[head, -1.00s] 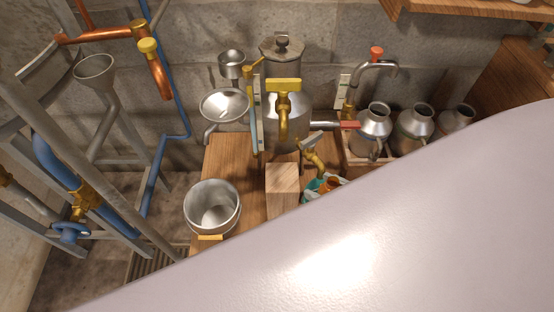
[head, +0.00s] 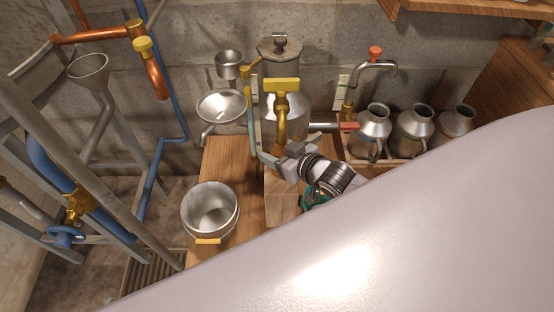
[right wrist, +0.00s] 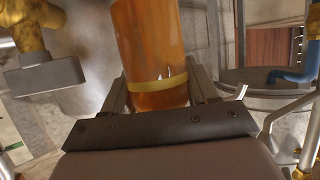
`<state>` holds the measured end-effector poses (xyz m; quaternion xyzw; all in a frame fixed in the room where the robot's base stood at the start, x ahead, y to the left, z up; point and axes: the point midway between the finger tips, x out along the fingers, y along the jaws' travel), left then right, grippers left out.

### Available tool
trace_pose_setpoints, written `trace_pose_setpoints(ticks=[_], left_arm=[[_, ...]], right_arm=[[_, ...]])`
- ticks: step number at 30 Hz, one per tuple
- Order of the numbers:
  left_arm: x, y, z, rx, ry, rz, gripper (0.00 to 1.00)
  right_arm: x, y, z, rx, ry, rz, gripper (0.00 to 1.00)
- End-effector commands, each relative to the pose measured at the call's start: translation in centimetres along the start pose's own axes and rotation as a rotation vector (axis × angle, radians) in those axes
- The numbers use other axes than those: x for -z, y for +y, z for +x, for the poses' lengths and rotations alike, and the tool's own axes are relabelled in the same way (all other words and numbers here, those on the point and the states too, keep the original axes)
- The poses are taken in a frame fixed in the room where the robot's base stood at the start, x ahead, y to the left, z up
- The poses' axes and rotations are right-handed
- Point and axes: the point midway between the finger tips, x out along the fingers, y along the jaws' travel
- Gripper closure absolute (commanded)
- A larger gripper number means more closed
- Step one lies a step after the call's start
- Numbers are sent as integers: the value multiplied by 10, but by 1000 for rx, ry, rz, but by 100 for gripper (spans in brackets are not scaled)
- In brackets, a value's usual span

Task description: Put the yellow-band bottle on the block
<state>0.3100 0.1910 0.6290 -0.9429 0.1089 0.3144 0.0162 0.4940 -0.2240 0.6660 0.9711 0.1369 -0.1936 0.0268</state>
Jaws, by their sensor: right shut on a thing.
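The yellow-band bottle (right wrist: 150,50) is amber with a yellow band near its lower end in the right wrist view. My right gripper (right wrist: 160,95) is shut on it, with one finger on each side. In the head view my right gripper (head: 283,163) is over the far part of the wooden block (head: 284,208), below the brass tap of the still. The bottle is mostly hidden there. I cannot tell whether it touches the block. My left gripper is not in view.
The steel still (head: 280,70) with its yellow-handled tap (head: 282,86) stands close behind the gripper. Several metal jugs (head: 374,122) stand at right. A pale surface covers the lower right.

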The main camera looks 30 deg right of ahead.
Motion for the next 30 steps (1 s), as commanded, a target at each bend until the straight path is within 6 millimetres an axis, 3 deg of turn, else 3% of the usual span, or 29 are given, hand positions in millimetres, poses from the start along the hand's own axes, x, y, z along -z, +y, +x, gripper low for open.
trace_pose_setpoints(ticks=[3, 6, 18, 19, 21, 30], left_arm=[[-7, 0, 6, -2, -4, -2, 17], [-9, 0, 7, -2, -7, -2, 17], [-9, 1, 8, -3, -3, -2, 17], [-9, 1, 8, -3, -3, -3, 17], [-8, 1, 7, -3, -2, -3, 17], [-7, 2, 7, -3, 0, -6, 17]], right_arm=[[-23, 0, 9, 0, -3, 1, 75], [-31, 0, 13, 1, 0, 1, 75], [-35, 0, 14, 1, 2, 0, 75], [-36, 0, 14, 1, 0, 0, 39], [-35, 0, 14, 1, 0, 0, 16], [-34, 0, 13, 1, 0, 0, 16]])
